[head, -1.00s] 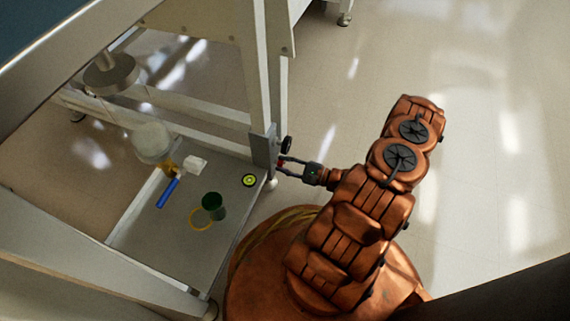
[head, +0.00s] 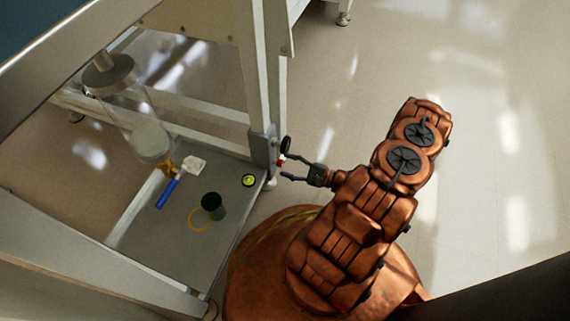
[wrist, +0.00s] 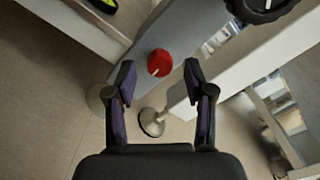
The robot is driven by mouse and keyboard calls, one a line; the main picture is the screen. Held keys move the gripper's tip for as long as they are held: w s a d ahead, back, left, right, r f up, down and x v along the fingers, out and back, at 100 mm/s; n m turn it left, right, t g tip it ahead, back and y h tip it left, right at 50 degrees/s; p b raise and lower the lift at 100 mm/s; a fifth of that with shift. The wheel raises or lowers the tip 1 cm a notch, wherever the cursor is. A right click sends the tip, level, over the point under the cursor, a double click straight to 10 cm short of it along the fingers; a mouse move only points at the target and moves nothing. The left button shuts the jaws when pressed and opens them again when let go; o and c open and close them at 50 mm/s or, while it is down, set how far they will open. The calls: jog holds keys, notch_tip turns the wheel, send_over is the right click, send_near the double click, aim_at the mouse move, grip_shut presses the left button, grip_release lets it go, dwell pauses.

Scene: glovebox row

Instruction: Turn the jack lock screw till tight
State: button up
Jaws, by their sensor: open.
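A red round knob (wrist: 159,63) with a pale line on its face sits on a grey upright plate; I take it for the jack lock screw. In the head view the red knob (head: 281,161) is small on the grey bracket (head: 263,150) at the frame leg. My gripper (head: 285,167) is open and empty, just right of the knob. In the wrist view my gripper (wrist: 160,80) has its two fingers apart, the knob centred between and beyond their tips. I see no clear contact. The knob's thread is hidden.
A black handwheel (head: 286,144) is close above the red knob, also in the wrist view (wrist: 262,8). A round yellow-green level (head: 249,181), a dark green cup (head: 213,206) and a blue-handled tool (head: 168,192) rest on the grey shelf (head: 165,232). Open floor lies to the right.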

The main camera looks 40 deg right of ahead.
jog(key=v, duration=1)
jog(key=shift+s, duration=0.1)
dwell(0.7)
